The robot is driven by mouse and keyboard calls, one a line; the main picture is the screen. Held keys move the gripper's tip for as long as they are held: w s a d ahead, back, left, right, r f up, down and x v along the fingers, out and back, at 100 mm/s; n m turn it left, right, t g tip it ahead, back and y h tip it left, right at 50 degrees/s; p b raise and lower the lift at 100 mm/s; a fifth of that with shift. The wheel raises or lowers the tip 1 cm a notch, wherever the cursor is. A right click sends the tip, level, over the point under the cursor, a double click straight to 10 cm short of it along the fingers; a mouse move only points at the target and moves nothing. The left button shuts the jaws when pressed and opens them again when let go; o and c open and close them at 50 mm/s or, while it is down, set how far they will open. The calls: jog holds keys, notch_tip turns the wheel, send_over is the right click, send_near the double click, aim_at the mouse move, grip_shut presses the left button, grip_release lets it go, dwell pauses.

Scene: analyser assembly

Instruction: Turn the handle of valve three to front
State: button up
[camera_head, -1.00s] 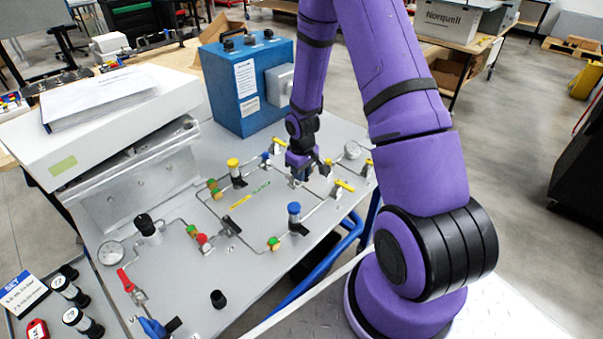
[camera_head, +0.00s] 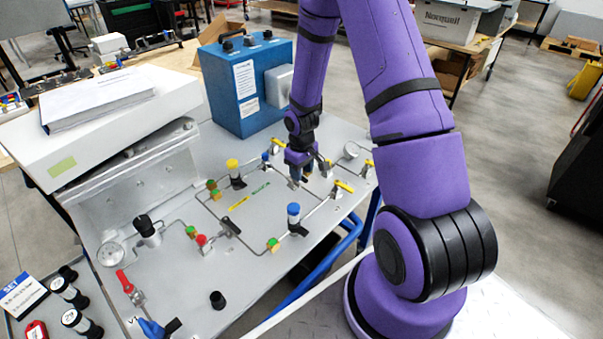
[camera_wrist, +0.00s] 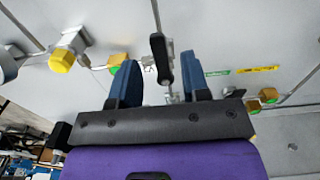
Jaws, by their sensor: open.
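My gripper (camera_head: 303,177) is open above the far right half of the grey panel (camera_head: 190,268). In the wrist view, its two blue fingers (camera_wrist: 158,82) stand apart. A black lever handle (camera_wrist: 162,59) on a metal stem shows between the fingertips, pointing along them. I cannot tell whether the fingers touch it. I see no number on it, so I cannot confirm that it is valve three. In the head view, my gripper hides this handle.
A blue-capped part (camera_head: 294,215) and a yellow-capped part (camera_head: 233,167) stand near the gripper. A yellow handle (camera_head: 343,186) lies to its right. Thin pipes run across the panel. A blue box (camera_head: 243,80) stands behind.

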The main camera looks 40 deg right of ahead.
notch_tip(320, 180, up, 10)
jog(key=shift+f, duration=0.25)
